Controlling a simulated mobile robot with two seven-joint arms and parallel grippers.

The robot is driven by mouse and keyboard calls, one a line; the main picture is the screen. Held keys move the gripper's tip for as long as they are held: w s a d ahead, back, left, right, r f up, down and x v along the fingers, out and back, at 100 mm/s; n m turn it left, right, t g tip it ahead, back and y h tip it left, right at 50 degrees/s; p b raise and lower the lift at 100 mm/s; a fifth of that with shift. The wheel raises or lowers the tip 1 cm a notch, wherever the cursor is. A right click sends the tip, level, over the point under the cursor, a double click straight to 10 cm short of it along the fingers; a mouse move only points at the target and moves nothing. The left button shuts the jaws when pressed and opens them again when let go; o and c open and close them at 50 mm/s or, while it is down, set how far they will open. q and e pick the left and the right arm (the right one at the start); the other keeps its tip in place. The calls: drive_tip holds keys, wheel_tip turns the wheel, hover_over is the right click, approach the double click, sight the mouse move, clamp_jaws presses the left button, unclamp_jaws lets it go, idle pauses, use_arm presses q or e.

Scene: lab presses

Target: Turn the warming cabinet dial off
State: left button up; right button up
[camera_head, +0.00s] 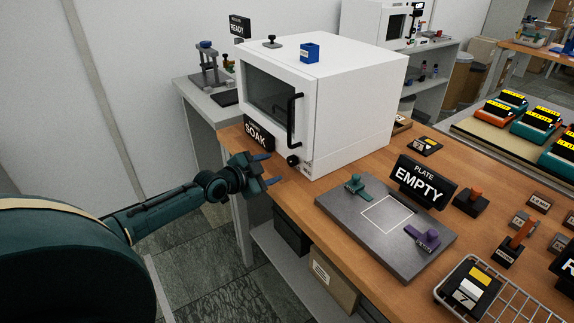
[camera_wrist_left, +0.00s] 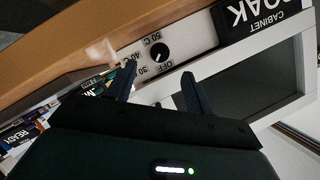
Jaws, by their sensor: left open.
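The white warming cabinet (camera_head: 345,110) stands on the wooden bench. Its black dial (camera_head: 293,161) is low on the front, below the door handle. In the left wrist view the dial (camera_wrist_left: 159,52) sits on a white panel marked OFF, 30, 40 and 50 C. I cannot tell for sure which mark its pointer meets. My left gripper (camera_head: 273,168) is open and empty, just in front of the dial and apart from it. In the left wrist view the dial shows beyond and between the open fingers (camera_wrist_left: 158,72). My right gripper is not in view.
A black SOAK sign (camera_head: 259,132) is on the cabinet front, left of the dial. The black door handle (camera_head: 294,120) juts out above it. A grey plate (camera_head: 345,220) with small clamps and an EMPTY sign (camera_head: 423,181) are to the right. Floor is open before the bench.

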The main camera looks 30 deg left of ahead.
sight(290, 162)
use_arm(q)
drive_tip(key=b+x, duration=0.2)
drive_tip(key=x, duration=0.4)
drive_tip(key=shift+w+f, duration=0.15)
drive_tip(key=shift+w, duration=0.2)
drive_tip(key=shift+w+d+f+b, duration=0.15)
drive_tip(key=shift+w+b, duration=0.25)
drive_tip(key=shift+w, duration=0.25)
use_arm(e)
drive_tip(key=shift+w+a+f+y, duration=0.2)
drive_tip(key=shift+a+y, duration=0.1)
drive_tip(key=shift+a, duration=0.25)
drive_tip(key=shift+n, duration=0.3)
